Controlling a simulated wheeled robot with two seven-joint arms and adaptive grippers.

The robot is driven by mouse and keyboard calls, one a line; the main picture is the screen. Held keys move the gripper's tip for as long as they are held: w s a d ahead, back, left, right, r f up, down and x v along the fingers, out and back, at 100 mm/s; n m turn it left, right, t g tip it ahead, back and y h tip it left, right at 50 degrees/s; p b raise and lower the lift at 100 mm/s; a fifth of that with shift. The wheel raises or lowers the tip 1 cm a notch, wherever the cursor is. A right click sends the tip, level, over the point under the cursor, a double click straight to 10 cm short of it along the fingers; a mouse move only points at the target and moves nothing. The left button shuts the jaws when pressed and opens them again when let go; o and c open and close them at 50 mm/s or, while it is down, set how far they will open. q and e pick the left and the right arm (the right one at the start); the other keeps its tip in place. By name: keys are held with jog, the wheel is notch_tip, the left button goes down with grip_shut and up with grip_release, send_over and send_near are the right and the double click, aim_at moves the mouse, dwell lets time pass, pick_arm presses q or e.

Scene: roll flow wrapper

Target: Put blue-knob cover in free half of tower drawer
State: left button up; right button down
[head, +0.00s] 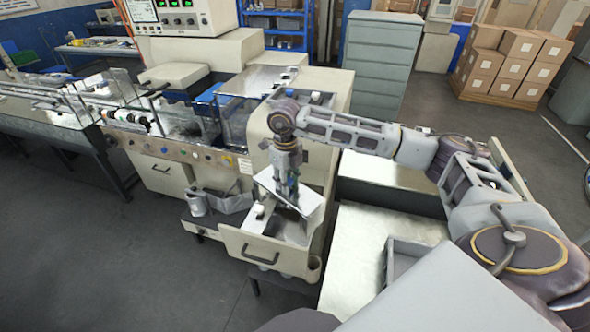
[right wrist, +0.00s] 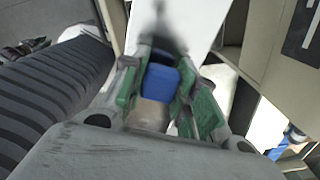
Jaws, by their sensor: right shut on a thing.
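My right gripper (head: 288,190) points down over the open tower drawer (head: 260,250). It is shut on the blue knob (right wrist: 162,78), which sits between the green finger pads in the right wrist view. The cover (head: 314,203) is a shiny pale plate, held tilted at the drawer's opening. It also shows in the right wrist view as a bright sheet (right wrist: 192,22) beyond the fingers. The gripper and cover hide much of the drawer's inside, so I cannot tell whether the cover touches the drawer. A small white part (head: 259,210) shows at the drawer's left side. My left gripper is not in view.
The cream wrapper machine (head: 150,180) stands to the left, with a grey bin (head: 232,202) beside the drawer. A pale worktop (head: 360,255) with a grey tray (head: 400,262) lies to the right. A grey cabinet (head: 382,60) stands behind. Open floor lies at front left.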

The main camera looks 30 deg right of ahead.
jog(key=m, duration=0.2)
jog(key=d+m, duration=0.1)
jog(key=m, duration=0.1)
jog(key=w+d+m, duration=0.1)
jog(key=m, duration=0.2)
jog(key=shift+w+d+r, duration=0.1)
jog(key=shift+d+r, duration=0.05)
jog(key=shift+r, duration=0.25)
jog(key=m, duration=0.2)
jog(key=d+m, duration=0.1)
jog(key=m, duration=0.1)
jog(key=d+m+p, duration=0.1)
jog(key=m, duration=0.1)
jog(key=shift+w+r, duration=0.25)
jog(key=shift+w, duration=0.15)
jog(key=shift+f, duration=0.15)
